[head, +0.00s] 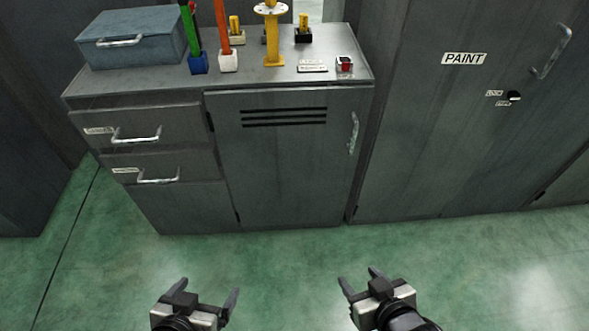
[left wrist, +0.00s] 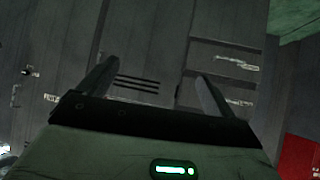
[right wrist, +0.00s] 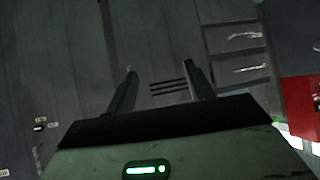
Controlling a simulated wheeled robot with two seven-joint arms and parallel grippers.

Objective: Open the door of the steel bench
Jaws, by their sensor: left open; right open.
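The steel bench (head: 160,215) is a grey cabinet with two drawers on its left and a closed door (head: 280,165) on its right. The door has dark vent slots near its top and an upright metal handle (head: 353,133) near its right edge. Its hinges are on the left edge. My left gripper (head: 206,292) is open and empty, in front of the bench and low in the head view. My right gripper (head: 358,278) is open and empty, in front of and below the door's right side. The vented door also shows in the left wrist view (left wrist: 145,60) and right wrist view (right wrist: 165,50).
A tall cabinet labelled PAINT (head: 430,130) stands close on the right, with its own handle (head: 551,52). On the bench top are a blue-grey toolbox (head: 130,50), colored tools, a yellow stand (head: 273,40) and a small red-buttoned box (head: 345,64). The green floor (head: 270,265) in front is clear.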

